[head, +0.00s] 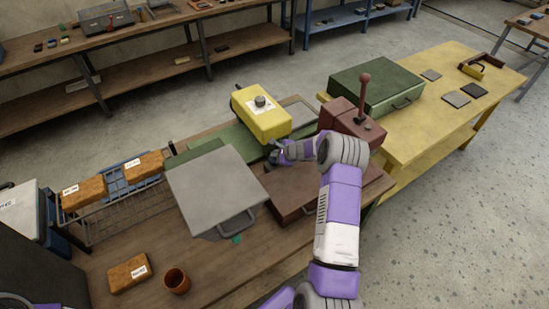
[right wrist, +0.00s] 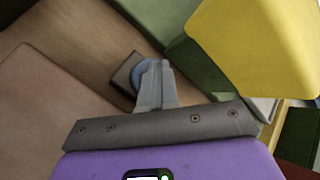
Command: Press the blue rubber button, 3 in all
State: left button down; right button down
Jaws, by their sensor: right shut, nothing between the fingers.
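The blue rubber button (right wrist: 137,74) shows in the right wrist view as a round blue shape on a small dark base (right wrist: 122,72). The fingers cover part of it. My right gripper (right wrist: 153,65) is shut and empty, its tips over or at the button; I cannot tell whether they touch it. In the head view my right gripper (head: 275,157) is low over the wooden bench, in front of the yellow box, and I cannot make out the button there. My left gripper is not in view.
A yellow box (head: 268,122) with a grey knob stands just behind my right gripper. A grey case (head: 210,185) lies left, a brown case (head: 290,195) in front, and a red-brown lever box (head: 342,123) right. Orange-brown blocks and a brown cup (head: 177,281) are farther left.

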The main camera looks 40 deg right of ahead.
jog(key=shift+s+f+b, duration=0.1)
jog(key=shift+f+b, duration=0.35)
jog(key=shift+f, duration=0.05)
dwell(0.6)
jog(key=shift+r+p, duration=0.95)
jog(key=shift+r, duration=0.45)
notch_tip(320, 180, up, 5)
jog(key=p, duration=0.3)
dwell(2.0)
